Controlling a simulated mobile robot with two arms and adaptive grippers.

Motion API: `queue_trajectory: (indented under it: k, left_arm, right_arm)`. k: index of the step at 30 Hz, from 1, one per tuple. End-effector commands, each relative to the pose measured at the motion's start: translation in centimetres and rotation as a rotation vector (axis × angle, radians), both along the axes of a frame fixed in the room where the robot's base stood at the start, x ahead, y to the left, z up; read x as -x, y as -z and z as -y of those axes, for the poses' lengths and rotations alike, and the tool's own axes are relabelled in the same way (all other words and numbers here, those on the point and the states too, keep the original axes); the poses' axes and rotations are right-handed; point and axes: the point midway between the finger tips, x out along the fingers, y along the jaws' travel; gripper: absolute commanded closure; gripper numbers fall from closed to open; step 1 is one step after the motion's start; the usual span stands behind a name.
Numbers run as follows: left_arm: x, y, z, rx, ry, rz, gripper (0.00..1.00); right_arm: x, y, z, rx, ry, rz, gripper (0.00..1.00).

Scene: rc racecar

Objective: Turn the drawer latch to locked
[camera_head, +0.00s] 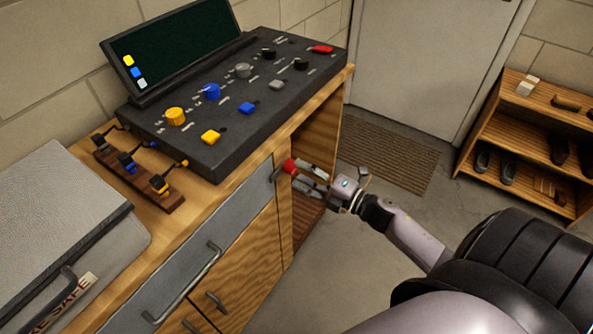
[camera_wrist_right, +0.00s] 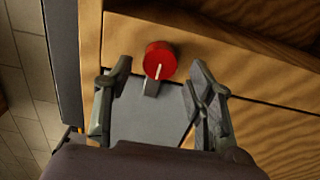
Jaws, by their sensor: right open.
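The drawer latch has a red round knob (camera_head: 290,166) at the upper right end of the grey drawer front (camera_head: 228,243). In the right wrist view the red knob (camera_wrist_right: 158,58) shows a white line running roughly up and down, with a small grey tab (camera_wrist_right: 151,88) below it reaching over the drawer's edge. My right gripper (camera_head: 303,175) is open at the knob. In the right wrist view its fingers (camera_wrist_right: 160,72) stand on either side of the knob, with gaps visible; contact cannot be made out. My left gripper is not in view.
A black control console (camera_head: 240,100) with knobs and a screen (camera_head: 172,48) stands on the wooden cabinet. A grey case (camera_head: 60,225) sits at the left. A doormat (camera_head: 388,165) and a wooden shoe rack (camera_head: 535,125) are to the right, with bare floor between.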

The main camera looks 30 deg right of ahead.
Motion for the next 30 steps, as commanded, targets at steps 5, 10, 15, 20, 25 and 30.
queue_trajectory:
  k: [5,10,15,20,25,30]
  left_arm:
    - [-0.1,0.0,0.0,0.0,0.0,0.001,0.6]
    - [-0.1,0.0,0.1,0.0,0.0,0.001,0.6]
    - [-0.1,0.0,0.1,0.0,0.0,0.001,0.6]
    - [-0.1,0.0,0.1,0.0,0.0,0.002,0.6]
    - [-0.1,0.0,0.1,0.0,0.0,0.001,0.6]
    - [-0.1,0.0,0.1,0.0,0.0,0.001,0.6]
  right_arm:
    - [3.9,0.2,1.5,0.0,0.0,-0.004,0.5]
    - [6.8,0.1,2.7,0.001,0.0,-0.002,0.5]
    - [8.4,0.0,3.4,0.0,0.0,-0.001,0.5]
    - [8.7,0.0,3.6,0.0,-0.001,0.0,0.5]
    - [8.7,0.0,3.6,0.0,-0.001,0.0,0.5]
    - [8.7,0.0,3.6,0.0,-0.001,0.0,0.5]
